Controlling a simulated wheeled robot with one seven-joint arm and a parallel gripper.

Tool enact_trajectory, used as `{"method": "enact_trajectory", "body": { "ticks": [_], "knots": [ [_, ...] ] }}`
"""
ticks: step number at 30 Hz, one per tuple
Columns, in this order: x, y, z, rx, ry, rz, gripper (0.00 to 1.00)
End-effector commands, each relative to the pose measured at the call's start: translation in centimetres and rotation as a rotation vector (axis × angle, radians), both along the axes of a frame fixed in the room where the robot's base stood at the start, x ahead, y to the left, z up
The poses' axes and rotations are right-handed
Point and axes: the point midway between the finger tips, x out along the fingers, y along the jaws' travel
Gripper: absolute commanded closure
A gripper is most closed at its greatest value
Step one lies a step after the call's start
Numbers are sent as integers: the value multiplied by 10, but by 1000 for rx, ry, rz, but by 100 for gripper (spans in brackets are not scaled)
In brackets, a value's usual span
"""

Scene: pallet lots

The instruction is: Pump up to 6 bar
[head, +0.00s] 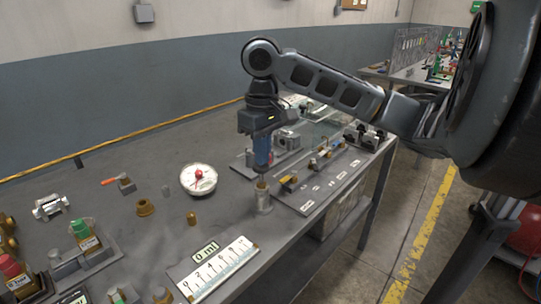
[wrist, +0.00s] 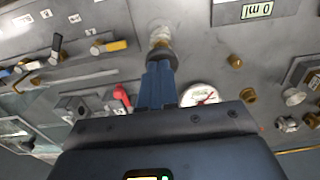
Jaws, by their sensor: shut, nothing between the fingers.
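A round white pressure gauge (head: 198,179) with a red centre lies on the bench, left of my gripper. It also shows in the wrist view (wrist: 200,96); its reading is too small to tell. A short pale metal cylinder with a brass top (head: 264,202), which looks like the pump, stands upright by the bench's front edge. My gripper (head: 261,172) points down with its blue fingers shut and empty, right above that brass top. In the wrist view the fingertips (wrist: 160,66) meet the brass top (wrist: 161,44); I cannot tell whether they touch.
A panel with several small levers (head: 318,172) lies to the right. A numbered scale board (head: 218,270) with a "0" label lies at the front. Brass fittings (head: 145,207) and an orange-handled valve (head: 122,184) stand left.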

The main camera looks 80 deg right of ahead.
Motion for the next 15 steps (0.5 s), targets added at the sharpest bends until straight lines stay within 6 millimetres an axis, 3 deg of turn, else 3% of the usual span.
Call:
{"method": "enact_trajectory", "body": {
  "ticks": [9,15],
  "knots": [
    [2,-3,63,-6,-2,2,100],
    [1,-3,93,-5,-2,1,100]
  ]
}}
